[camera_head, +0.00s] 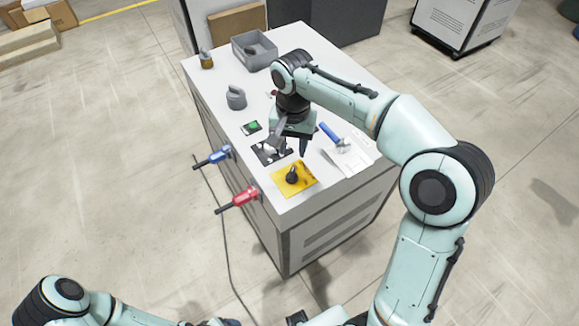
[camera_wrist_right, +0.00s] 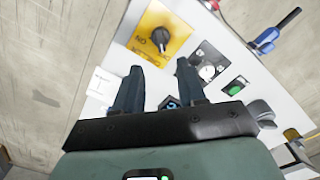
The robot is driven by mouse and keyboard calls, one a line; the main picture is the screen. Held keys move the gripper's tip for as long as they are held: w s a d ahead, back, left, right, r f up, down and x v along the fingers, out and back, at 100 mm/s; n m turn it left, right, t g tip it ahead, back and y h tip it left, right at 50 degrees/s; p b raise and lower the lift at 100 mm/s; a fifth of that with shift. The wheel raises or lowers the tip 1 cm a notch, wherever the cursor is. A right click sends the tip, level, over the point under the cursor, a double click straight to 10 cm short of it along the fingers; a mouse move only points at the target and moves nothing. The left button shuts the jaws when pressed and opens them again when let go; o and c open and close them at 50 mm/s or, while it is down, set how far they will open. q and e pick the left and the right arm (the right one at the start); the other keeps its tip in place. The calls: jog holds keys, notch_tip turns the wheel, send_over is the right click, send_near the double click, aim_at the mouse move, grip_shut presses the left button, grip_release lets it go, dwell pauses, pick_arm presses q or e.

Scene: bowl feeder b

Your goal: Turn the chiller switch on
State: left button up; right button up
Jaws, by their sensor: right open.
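A yellow plate (camera_head: 281,184) with a black rotary knob (camera_head: 292,175) lies on the near end of the white cabinet top (camera_head: 225,110). The wrist view shows the same yellow plate (camera_wrist_right: 180,18) and knob (camera_wrist_right: 160,38), with partly legible lettering including "ON". My right gripper (camera_head: 287,150) points down above the cabinet, just beyond the knob. In the wrist view my open right gripper (camera_wrist_right: 158,70) has nothing between its fingers, and the knob appears beyond the fingertips. My left gripper is not visible.
A black panel with a white dial (camera_wrist_right: 207,71) and a green button (camera_head: 252,126) sit near the yellow plate. Blue (camera_head: 219,155) and red (camera_head: 243,197) handles stick out from the cabinet side. A grey bin (camera_head: 240,52) stands at the far end.

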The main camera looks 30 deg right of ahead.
aim_at(292, 173)
notch_tip(292, 173, down, 10)
jog(key=shift+f+b, duration=0.1)
jog(key=shift+b, duration=0.45)
grip_shut()
